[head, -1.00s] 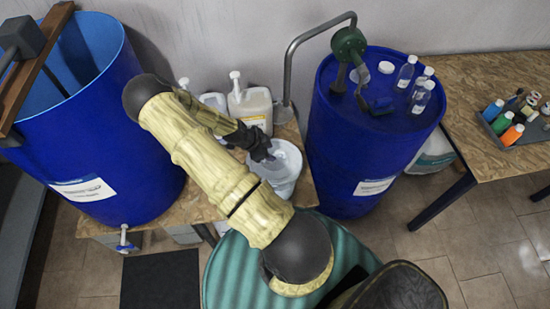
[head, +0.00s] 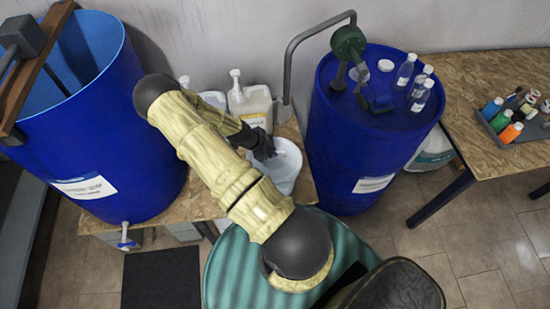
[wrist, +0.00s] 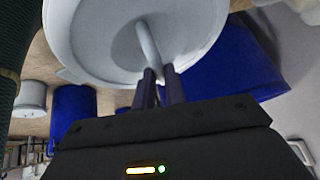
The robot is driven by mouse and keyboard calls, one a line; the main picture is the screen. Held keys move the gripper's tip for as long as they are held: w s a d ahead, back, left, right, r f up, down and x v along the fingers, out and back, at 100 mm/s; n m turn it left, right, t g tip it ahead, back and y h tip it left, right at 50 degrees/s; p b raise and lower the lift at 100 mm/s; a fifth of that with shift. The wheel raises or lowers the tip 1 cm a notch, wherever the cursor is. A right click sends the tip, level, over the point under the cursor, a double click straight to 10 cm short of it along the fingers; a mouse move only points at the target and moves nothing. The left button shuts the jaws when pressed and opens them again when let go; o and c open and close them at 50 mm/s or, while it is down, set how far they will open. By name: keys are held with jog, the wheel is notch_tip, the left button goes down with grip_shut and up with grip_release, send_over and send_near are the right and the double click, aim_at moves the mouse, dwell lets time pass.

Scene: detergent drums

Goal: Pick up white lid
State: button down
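The white lid (wrist: 95,35) fills the upper part of the wrist view as a broad round disc with a rim. A rod-like white handle (wrist: 149,45) stands on it and runs down to my fingertips. My gripper (wrist: 161,75) has its two dark fingers close together at the handle's near end. Whether they press on it cannot be seen. In the head view my gripper (head: 265,152) is at the white bucket (head: 287,182) on the wooden bench. My gripper and arm cover part of the bucket's top, and the lid cannot be made out clearly there.
A large open blue drum (head: 110,140) stands to the left. A closed blue drum (head: 350,150) with a green pump (head: 347,42) and bottles stands close on the right. A pump jug (head: 250,104) is behind my gripper. A wooden table (head: 480,120) is far right.

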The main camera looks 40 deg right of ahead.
aim_at(272, 160)
jog(key=shift+r, duration=0.1)
jog(key=shift+w+r+b, duration=0.1)
jog(key=shift+r+b, duration=0.25)
jog(key=shift+r, duration=0.2)
notch_tip(272, 160, up, 9)
jog(key=b, duration=0.2)
jog(key=shift+f+p, duration=0.15)
jog(key=shift+p, duration=0.2)
jog(key=f+p, duration=0.1)
jog(key=p, duration=0.1)
jog(key=f+p, duration=0.1)
jog(key=p, duration=0.2)
jog(key=shift+s+a+f+n+t+h+p, duration=0.2)
jog(key=shift+s+n+t+h+p, duration=0.1)
jog(key=shift+s+t, duration=0.1)
jog(key=shift+f, duration=0.1)
